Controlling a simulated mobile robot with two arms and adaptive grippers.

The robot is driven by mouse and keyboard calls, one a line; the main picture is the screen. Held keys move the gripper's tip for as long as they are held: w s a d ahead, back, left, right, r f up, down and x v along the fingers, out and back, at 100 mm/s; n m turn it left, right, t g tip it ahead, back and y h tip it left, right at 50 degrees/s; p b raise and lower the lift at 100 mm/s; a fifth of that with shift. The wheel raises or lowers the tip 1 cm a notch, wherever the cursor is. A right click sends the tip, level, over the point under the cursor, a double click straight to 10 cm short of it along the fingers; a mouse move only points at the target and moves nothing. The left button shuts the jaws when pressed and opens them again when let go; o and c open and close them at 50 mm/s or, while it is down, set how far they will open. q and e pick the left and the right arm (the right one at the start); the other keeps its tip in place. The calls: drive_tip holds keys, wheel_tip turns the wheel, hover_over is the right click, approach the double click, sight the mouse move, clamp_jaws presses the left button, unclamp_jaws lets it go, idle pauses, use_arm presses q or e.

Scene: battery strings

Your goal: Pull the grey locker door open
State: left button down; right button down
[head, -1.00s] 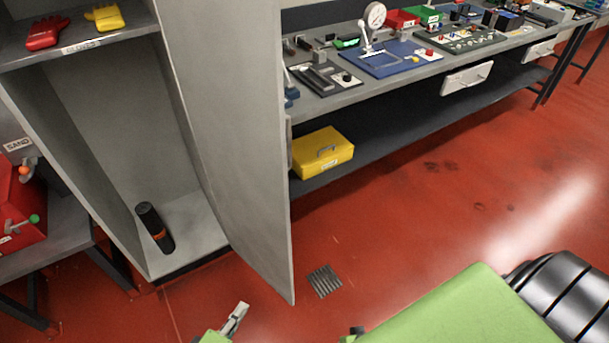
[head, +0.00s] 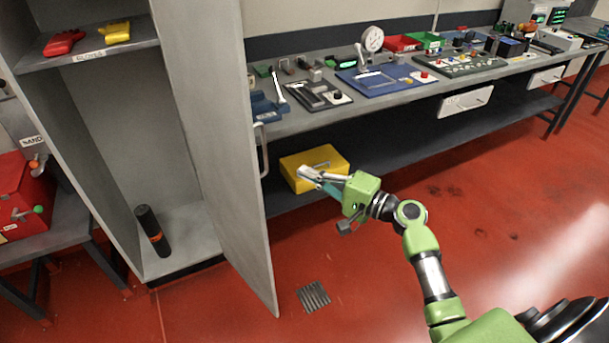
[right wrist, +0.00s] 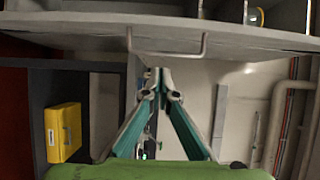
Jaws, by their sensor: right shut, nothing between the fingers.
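The grey locker door (head: 215,130) stands wide open, swung out from the grey locker (head: 115,150), whose inside shows. The door's handle (head: 262,150) is on its right face near the free edge. In the right wrist view the door (right wrist: 230,38) crosses the top, with its handle (right wrist: 165,54) just beyond my fingertips. My right gripper (head: 303,173) is shut and empty, apart from the handle, to its right in the head view. It also shows shut in the right wrist view (right wrist: 159,75). My left gripper is not in view.
A workbench (head: 370,105) with several tools runs behind the door, with a yellow box (head: 300,168) on its lower shelf. Red and yellow gloves and a black cylinder (head: 152,230) are in the locker. Red floor with a drain (head: 313,296) is free in front.

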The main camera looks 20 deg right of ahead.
drive_tip(key=w+a+p, duration=0.3)
drive_tip(key=w+a, duration=0.2)
drive_tip(key=a, duration=0.2)
drive_tip(key=shift+w+a+p, duration=0.2)
drive_tip(key=shift+a+p, duration=0.15)
drive_tip(key=shift+a, duration=0.05)
drive_tip(key=shift+f, duration=0.1)
